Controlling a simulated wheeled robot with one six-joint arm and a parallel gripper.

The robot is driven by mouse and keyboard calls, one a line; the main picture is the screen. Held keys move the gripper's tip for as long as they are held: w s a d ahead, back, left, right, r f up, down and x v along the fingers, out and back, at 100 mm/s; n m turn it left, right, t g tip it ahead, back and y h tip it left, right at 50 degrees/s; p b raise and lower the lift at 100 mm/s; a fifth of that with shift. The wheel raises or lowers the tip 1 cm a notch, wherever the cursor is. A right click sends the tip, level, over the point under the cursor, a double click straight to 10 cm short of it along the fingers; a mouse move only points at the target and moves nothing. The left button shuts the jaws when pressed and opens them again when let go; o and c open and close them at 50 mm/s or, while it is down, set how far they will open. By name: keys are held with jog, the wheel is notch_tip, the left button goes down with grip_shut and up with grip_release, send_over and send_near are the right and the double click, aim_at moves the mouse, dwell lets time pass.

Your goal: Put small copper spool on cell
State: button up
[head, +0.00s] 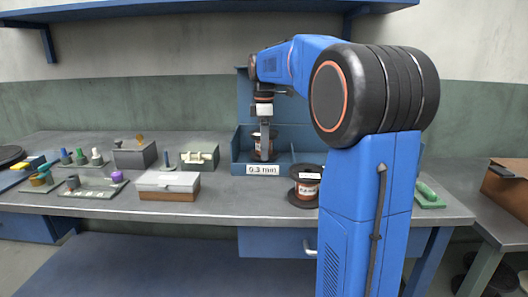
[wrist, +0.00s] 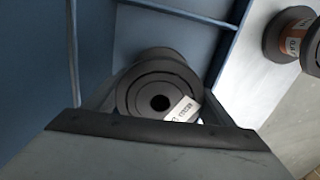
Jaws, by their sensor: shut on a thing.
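The small copper spool (head: 262,150), dark-flanged with a copper winding and white label, is upright in my gripper (head: 264,133). In the wrist view the spool (wrist: 150,75) shows end-on between the fingers (wrist: 155,112). It is inside or just over the left cell of the blue rack (head: 262,170), behind the "0.3 mm" label. Blue cell walls (wrist: 200,12) stand around it in the wrist view. The front lip hides its base, so I cannot tell whether it touches the cell floor.
A larger copper spool (head: 306,186) stands on the grey bench (head: 225,203) in front of the rack, and it shows at the wrist view's upper right (wrist: 290,38). A white-lidded box (head: 168,184) and several small trays are to the left.

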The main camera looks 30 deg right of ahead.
jog(key=shift+f, duration=1.05)
jog(key=shift+f, duration=0.1)
jog(key=o, duration=1.6)
jog(key=shift+o, duration=0.2)
notch_tip(320, 180, up, 12)
jog(key=shift+r, duration=0.1)
jog(key=shift+s+a, duration=0.1)
